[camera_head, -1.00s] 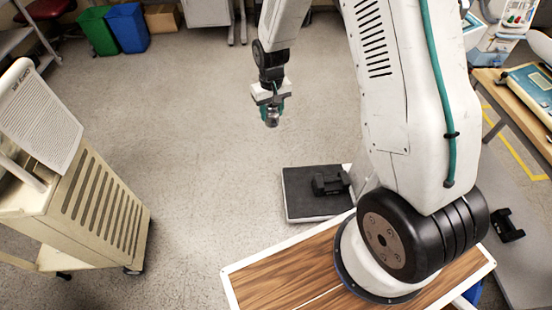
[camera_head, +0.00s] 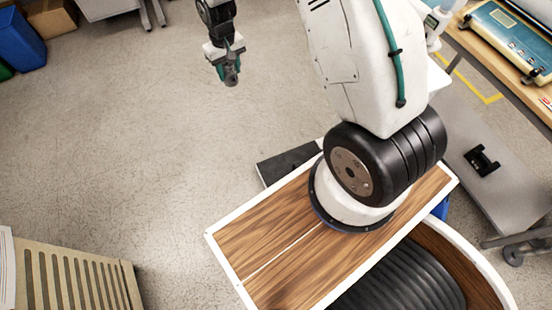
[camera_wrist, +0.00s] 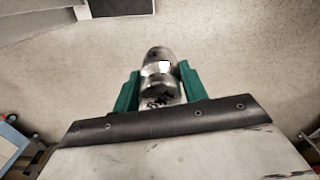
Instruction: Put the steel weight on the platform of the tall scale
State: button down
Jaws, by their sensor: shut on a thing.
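My gripper (camera_head: 229,72) is shut on the steel weight (camera_wrist: 159,75). In the wrist view the weight is a shiny, rounded metal piece between two green fingers, with dark markings on its near part. In the head view the weight (camera_head: 231,77) hangs small and grey below the fingers, above open floor. I cannot make out a tall scale with certainty in any current view. A dark flat platform (camera_head: 285,162) lies low behind the wooden deck, partly hidden; I cannot tell what it belongs to.
A cream slatted cart (camera_head: 75,280) stands at lower left. A grey surface with a black object (camera_head: 482,160) on it is at right. A wooden bench (camera_head: 510,80) with a teal device (camera_head: 515,40) is at upper right. The floor at left centre is clear.

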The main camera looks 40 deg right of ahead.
jog(key=w+d+f, duration=0.1)
jog(key=d+f, duration=0.2)
jog(key=f, duration=1.1)
jog(key=w+d+f, duration=0.1)
jog(key=d+f, duration=0.2)
jog(key=f, duration=1.1)
jog(key=shift+m, duration=0.5)
jog(key=shift+s+d+f, duration=0.5)
jog(key=shift+s+f, duration=1.9)
jog(key=shift+f, duration=3.4)
jog(key=shift+s+d+f, duration=0.55)
jog(key=shift+s+f, duration=1.9)
jog(key=shift+f, duration=3.3)
jog(key=shift+s+d+f, duration=0.5)
jog(key=shift+s+f, duration=1.9)
jog(key=shift+f, duration=3.4)
jog(key=c, duration=0.7)
grip_release()
jog(key=shift+s, duration=0.1)
